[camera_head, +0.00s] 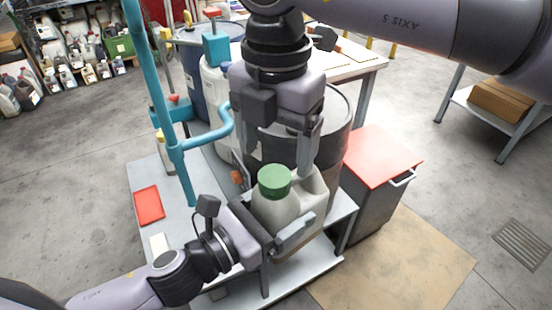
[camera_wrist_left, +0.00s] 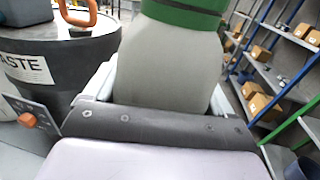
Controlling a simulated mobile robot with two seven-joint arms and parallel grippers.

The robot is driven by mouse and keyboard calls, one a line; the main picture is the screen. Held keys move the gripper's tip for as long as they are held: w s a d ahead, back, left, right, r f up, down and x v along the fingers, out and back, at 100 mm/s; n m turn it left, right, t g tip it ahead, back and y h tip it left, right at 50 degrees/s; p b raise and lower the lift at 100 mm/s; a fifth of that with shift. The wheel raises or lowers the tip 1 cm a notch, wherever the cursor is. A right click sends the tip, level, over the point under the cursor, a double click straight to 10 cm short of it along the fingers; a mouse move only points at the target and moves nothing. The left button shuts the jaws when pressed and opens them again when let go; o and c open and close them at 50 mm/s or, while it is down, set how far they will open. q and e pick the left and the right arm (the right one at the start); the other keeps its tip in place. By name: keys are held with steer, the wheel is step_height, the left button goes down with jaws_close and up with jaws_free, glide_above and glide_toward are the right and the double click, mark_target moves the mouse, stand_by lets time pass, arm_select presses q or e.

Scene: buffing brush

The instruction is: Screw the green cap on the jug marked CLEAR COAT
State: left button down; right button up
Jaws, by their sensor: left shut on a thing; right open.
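A pale jug (camera_head: 312,205) stands upright near the cart's front edge, with a green cap (camera_head: 275,181) on top of its neck. I cannot tell how tightly the cap sits, and no CLEAR COAT marking is readable. My left gripper (camera_head: 281,250) is shut on the jug, low on its body. In the left wrist view, the jug (camera_wrist_left: 165,65) rises between the fingers, with the green cap (camera_wrist_left: 187,15) cut off at the top edge. My right gripper (camera_head: 280,152) points down, open, just above the cap, its fingers spread to either side and apart from it.
A dark drum (camera_head: 335,130) stands right behind the jug; the left wrist view shows a drum labelled WASTE (camera_wrist_left: 65,75). A teal pole (camera_head: 160,90) rises at the left of the cart (camera_head: 185,215). A red-topped cabinet (camera_head: 383,158) stands at right.

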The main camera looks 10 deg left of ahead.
arm_select(q)
steer(key=shift+r, duration=0.1)
arm_select(e)
step_height(320, 180, up, 8)
steer(key=shift+r, duration=0.2)
stand_by(0.5)
